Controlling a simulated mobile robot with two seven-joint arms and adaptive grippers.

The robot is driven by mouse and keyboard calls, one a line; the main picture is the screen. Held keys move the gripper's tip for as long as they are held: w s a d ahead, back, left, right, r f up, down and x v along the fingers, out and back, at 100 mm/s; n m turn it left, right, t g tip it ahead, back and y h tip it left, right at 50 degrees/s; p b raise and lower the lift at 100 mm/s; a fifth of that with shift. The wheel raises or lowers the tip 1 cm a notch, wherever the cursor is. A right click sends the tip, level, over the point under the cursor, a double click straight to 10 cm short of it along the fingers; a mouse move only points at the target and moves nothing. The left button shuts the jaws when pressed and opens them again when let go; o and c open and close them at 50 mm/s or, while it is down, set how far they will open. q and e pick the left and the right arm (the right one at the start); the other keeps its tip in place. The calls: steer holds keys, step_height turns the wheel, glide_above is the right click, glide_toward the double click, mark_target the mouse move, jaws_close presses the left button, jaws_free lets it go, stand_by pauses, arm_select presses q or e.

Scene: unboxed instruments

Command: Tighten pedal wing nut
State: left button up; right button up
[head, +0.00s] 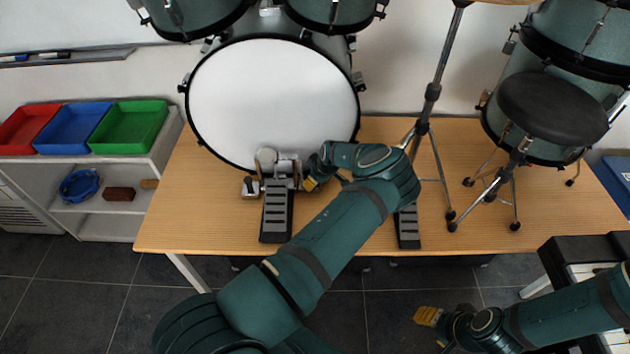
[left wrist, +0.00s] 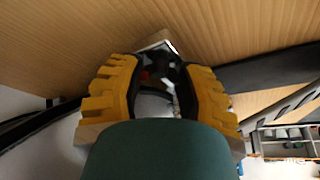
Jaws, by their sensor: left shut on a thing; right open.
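The bass drum pedal (head: 277,212) stands on the wooden platform in front of the white bass drum (head: 272,105), its round beater near the drum head. My left gripper (head: 312,182) is low at the right side of the pedal's frame. In the left wrist view my left gripper (left wrist: 160,92) has its yellow fingers closed around a small dark and metallic part at the pedal. This fits the wing nut, but the fingers hide most of it. My right gripper (head: 432,329) is open and empty at the lower right, away from the drums.
A second pedal (head: 408,228) is right of my left arm. A cymbal stand (head: 432,92) and black stool (head: 552,108) stand farther right. A keyboard (head: 585,272) is near my right arm. Red, blue and green trays (head: 130,127) sit on a shelf at left.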

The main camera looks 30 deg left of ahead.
arm_select(q)
steer(key=shift+m+t+h+b, duration=0.3)
steer(key=shift+m+t, duration=0.25)
steer(key=shift+m, duration=0.95)
steer(key=shift+m+t+h+b, duration=0.2)
steer(key=shift+m+t+b, duration=0.3)
steer(key=shift+m, duration=1)
steer(key=o, duration=0.9)
steer(key=v, duration=1.2)
steer(key=shift+a+r, duration=0.1)
steer(key=shift+a, duration=0.05)
steer(key=shift+o, duration=0.4)
